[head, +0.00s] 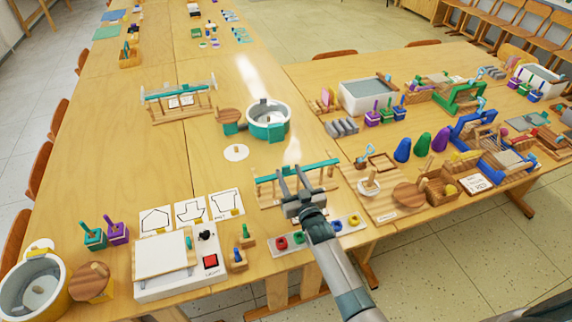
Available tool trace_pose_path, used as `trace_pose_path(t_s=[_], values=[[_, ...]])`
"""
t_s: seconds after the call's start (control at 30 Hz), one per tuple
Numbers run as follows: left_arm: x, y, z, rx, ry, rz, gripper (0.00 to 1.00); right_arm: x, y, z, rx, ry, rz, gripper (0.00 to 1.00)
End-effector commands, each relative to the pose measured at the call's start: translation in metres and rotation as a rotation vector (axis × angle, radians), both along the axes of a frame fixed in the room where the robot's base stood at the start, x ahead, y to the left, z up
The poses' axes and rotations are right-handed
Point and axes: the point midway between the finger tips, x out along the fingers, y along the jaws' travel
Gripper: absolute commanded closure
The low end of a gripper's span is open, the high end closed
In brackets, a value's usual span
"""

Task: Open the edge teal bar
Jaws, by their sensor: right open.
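A teal bar (325,162) lies across a low wooden rack near the front edge of the table. My right gripper (290,174) is open in front of the bar, its fingertips close to the bar's middle and hiding part of it. I cannot tell whether the fingers touch the bar or stand around it. A second bar (167,92), teal with pale ends, sits on another wooden rack farther back on the left, away from my gripper. My left gripper is not in view.
A board with coloured rings (318,232) lies below my right arm. A wooden tray (384,207) with a bowl and lid is right of the rack. A light box (165,261) with a red button is at left. A teal-and-white pot (268,115) stands behind.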

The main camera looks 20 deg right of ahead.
Motion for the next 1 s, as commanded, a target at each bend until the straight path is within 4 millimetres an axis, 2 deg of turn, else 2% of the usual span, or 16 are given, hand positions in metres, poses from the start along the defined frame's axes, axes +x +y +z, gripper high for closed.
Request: trace_pose_path(t_s=[0.1,0.3,0.73,0.77,0.93,1.0], values=[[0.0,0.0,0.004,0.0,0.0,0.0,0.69,0.017,0.001,0.002,0.0,0.0,0.0,0.58],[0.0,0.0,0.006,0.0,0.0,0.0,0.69,0.034,0.001,0.001,0.0,-0.001,0.0,0.58],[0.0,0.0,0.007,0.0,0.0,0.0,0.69,0.04,0.001,0.0,-0.001,0.0,0.0,0.58],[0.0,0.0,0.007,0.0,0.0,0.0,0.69,0.04,0.001,0.0,-0.001,0.0,0.0,0.6],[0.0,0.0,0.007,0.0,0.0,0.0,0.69,0.04,0.001,0.0,0.0,0.0,0.0,1.0],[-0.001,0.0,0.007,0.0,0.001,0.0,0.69,0.04,0.001,0.0,0.0,0.0,0.0,1.0]])
